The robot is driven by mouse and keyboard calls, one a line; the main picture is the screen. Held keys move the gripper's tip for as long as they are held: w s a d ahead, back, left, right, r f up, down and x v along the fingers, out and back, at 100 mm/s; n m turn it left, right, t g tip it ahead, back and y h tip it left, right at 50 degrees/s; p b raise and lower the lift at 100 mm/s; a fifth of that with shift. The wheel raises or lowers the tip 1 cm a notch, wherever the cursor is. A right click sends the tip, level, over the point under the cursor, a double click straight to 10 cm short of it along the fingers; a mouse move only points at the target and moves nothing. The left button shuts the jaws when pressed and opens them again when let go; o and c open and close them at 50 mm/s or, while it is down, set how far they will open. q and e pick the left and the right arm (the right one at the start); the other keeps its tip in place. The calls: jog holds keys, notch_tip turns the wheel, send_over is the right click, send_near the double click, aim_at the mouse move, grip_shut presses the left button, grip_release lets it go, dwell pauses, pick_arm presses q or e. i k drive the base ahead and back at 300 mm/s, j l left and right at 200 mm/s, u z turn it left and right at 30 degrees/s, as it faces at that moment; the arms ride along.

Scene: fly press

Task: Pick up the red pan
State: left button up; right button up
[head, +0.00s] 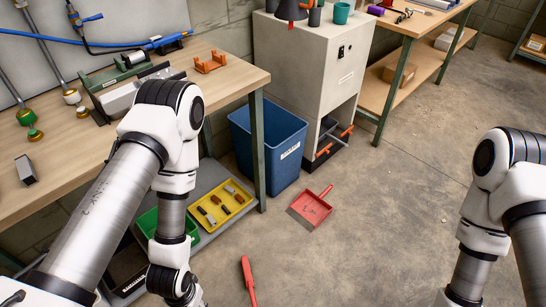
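The red pan (311,209) is a dustpan lying on the concrete floor, in front of the blue bin and the grey cabinet. Its short handle points up and to the right, and nothing touches it. My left arm comes in from the left and bends down past the workbench; its gripper is below the bottom edge of the picture. My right arm stands at the far right, and its gripper is also out of the picture. A red handle-like object (249,279) lies on the floor at the bottom, partly cut off.
A blue bin (270,150) stands beside the grey cabinet (310,70). The wooden workbench (75,170) is on the left, with a yellow tray (238,212) of small parts on its lower shelf. Bare floor (400,210) is open between the pan and my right arm.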

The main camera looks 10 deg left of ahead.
aim_at(309, 222)
jog(key=z, duration=0.45)
jog(key=i+z, duration=0.4)
jog(key=i, duration=1.45)
jog(key=i+u, duration=0.25)
jog(key=u, duration=0.15)
jog(key=i+l+u, duration=0.15)
jog(key=u, duration=0.3)
jog(key=i+l+u, duration=0.25)
jog(key=u, duration=0.15)
jog(key=i+l+u, duration=0.25)
jog(key=u, duration=0.15)
